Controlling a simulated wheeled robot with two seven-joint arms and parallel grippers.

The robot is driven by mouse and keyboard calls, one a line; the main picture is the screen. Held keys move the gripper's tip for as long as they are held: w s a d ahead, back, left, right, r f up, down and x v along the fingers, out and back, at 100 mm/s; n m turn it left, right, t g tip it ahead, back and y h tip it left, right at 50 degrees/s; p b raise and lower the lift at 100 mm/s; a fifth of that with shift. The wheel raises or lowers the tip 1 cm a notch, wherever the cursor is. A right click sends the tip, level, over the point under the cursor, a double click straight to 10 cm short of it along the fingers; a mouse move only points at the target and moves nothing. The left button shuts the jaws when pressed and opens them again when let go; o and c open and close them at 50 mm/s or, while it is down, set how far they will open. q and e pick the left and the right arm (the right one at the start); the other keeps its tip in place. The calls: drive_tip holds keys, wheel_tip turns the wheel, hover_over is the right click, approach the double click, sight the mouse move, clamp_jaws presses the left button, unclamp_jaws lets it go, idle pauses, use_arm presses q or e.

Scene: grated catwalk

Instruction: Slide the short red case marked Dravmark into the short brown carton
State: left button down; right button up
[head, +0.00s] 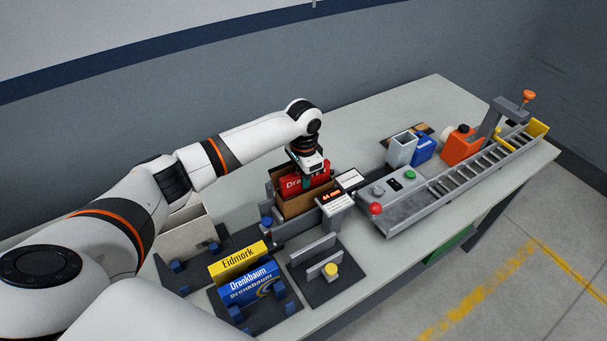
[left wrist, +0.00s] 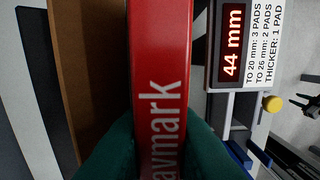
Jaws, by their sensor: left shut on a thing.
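The red case (head: 291,184) is upright in the grip of my left gripper (head: 308,172), at the mouth of the short brown carton (head: 300,205). Its lower part is hidden by the carton's front wall, so I cannot tell how deep it sits. In the left wrist view the red case (left wrist: 160,50) fills the middle, with "avmark" readable in white. My green fingertips (left wrist: 160,140) press on both its sides. A brown carton wall (left wrist: 88,60) runs along its left, with a dark gap between. My right gripper is not seen in the head view.
A display (head: 340,193) reading 44 mm stands right of the carton. Yellow Eidmork (head: 238,261) and blue Drenkbaum (head: 252,285) boxes stand in front. A pale open carton (head: 186,234) is at left. A conveyor (head: 460,170) with buttons lies right. The table's back is clear.

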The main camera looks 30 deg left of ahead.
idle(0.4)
use_arm(q)
drive_tip(key=c, duration=1.3)
unclamp_jaws()
wheel_tip(320, 180, up, 2)
drive_tip(key=p, duration=0.2)
drive_tip(key=shift+r+p, duration=0.25)
drive_tip(key=shift+p, duration=0.1)
drive_tip(key=shift+r, duration=2.2)
